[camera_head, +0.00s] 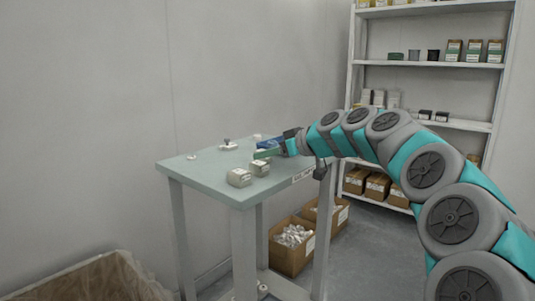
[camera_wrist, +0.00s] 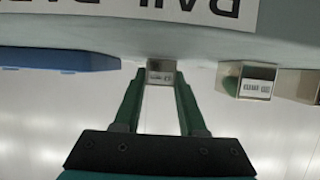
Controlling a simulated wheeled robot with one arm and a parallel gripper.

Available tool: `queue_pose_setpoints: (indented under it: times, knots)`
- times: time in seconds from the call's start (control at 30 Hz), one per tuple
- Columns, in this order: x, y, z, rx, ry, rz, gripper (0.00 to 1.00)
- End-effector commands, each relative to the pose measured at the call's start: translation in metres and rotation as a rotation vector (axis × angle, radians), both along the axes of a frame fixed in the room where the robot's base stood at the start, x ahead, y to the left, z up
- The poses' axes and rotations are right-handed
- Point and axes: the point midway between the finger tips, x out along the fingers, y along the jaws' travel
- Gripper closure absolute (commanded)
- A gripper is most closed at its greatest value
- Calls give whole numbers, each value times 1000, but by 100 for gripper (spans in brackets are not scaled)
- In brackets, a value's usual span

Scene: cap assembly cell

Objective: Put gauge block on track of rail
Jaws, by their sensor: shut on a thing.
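My gripper (camera_head: 257,154) reaches in from the right, low over the table, with green fingers. In the wrist view my gripper (camera_wrist: 160,80) is shut on a small grey block with a label, the gauge block (camera_wrist: 160,72), held between the fingertips. Whether the block touches the table cannot be told. A long blue piece, apparently the rail (camera_wrist: 55,60), lies to the left in the wrist view, apart from the held block. In the head view the blue piece (camera_head: 268,143) shows just behind my fingers. Its track is not visible.
The pale green table (camera_head: 205,173) has two light blocks, one nearer (camera_head: 238,178) and one farther (camera_head: 260,168), close to my gripper. A labelled block (camera_wrist: 246,80) shows right of my fingers. A small fixture (camera_head: 228,144) stands at the back. The table's left part is mostly clear.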

Motion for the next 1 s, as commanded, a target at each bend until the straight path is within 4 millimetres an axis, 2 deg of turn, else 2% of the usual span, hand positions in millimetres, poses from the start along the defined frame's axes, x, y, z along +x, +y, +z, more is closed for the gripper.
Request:
queue_pose_setpoints:
  times: [0.13, 0.17, 0.4, 0.83, 1.0]
  knots:
    - [0, 0, -4, 1, -1, 0, 100]
    - [0, 0, -3, 0, 0, 0, 57]
    - [0, 0, -3, 0, 0, 0, 30]
    - [0, 0, 2, 1, 1, 0, 29]
    - [-12, -16, 8, 1, 0, -2, 29]
